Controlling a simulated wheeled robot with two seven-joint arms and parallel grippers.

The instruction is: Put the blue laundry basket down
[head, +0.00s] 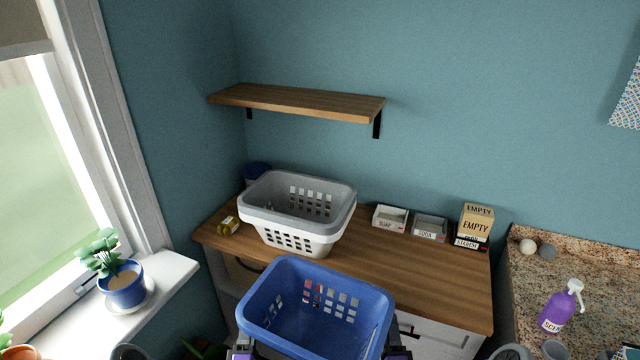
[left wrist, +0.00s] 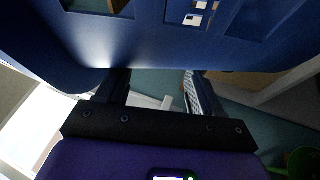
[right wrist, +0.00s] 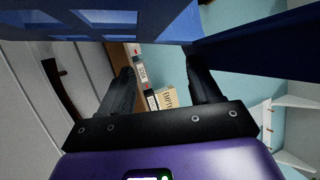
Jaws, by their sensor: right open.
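The blue laundry basket (head: 362,322) is upright in front of the wooden counter, low in the head view, between my two grippers. My left gripper (head: 241,352) is at its left side. In the left wrist view, the basket's blue wall (left wrist: 150,35) crosses the fingertips and hides them; the visible fingers of my left gripper (left wrist: 155,85) stand apart. My right gripper (head: 402,342) is at the basket's right side. In the right wrist view, the fingers of my right gripper (right wrist: 163,85) are apart with nothing between them, close to the basket (right wrist: 110,20). The basket's underside is hidden.
The wooden counter (head: 420,275) holds a grey-and-white basket (head: 300,235), a yellow item (head: 229,226) and several boxes, including one marked EMPTY (head: 475,228). Bare counter lies right of centre. A shelf (head: 300,101) hangs above. A granite counter (head: 590,290) is at right, a potted plant (head: 122,285) at left.

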